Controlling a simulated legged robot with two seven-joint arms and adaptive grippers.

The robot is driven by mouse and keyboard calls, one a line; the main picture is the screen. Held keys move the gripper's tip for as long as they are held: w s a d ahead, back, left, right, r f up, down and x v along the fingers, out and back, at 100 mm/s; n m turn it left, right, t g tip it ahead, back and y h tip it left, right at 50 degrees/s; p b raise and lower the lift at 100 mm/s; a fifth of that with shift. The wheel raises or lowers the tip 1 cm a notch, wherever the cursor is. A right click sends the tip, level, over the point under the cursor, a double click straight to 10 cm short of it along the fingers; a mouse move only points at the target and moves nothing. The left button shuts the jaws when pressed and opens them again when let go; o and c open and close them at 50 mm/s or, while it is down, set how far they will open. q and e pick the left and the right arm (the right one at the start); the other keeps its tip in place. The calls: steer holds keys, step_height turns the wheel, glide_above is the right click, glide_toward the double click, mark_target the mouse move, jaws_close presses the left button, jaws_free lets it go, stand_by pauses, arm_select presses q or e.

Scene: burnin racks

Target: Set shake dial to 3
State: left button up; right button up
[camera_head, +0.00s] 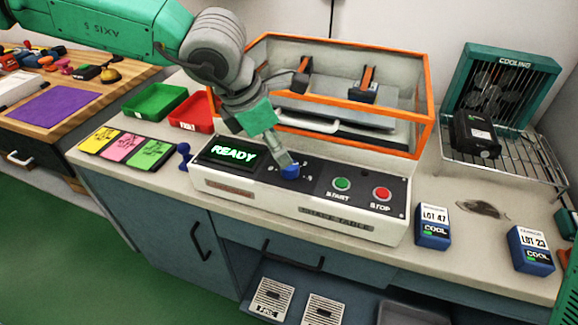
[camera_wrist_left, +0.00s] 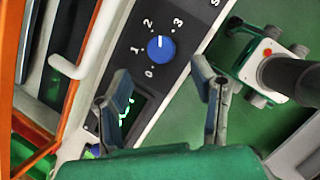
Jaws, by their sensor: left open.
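The shake dial is a blue knob (camera_head: 290,172) on the front panel of the white shaker (camera_head: 300,205). In the left wrist view the dial (camera_wrist_left: 161,48) has a white mark pointing up the picture, between the printed 2 and 3; 0 and 1 lie lower, on its left side. My left gripper (camera_head: 284,160) is right at the dial in the head view, partly covering the panel. In the wrist view my left gripper (camera_wrist_left: 162,78) is open, its fingers apart on either side and below the dial; contact cannot be told. My right gripper is not in view.
A green READY display (camera_head: 233,153) is left of the dial; a green START button (camera_head: 342,184) and red STOP button (camera_head: 382,194) are right. An orange-framed clear cover (camera_head: 425,120) stands behind. Blue boxes (camera_head: 433,228) and a cooling rack (camera_head: 520,165) are at right.

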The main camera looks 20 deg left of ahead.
mark_target(290, 169)
arm_select(q)
steer(key=b+x, duration=0.1)
steer(key=x, duration=0.5)
steer(key=shift+w+d+f, duration=0.1)
steer(key=shift+f, duration=0.15)
steer(key=shift+r, duration=0.1)
steer(key=c, duration=1.1)
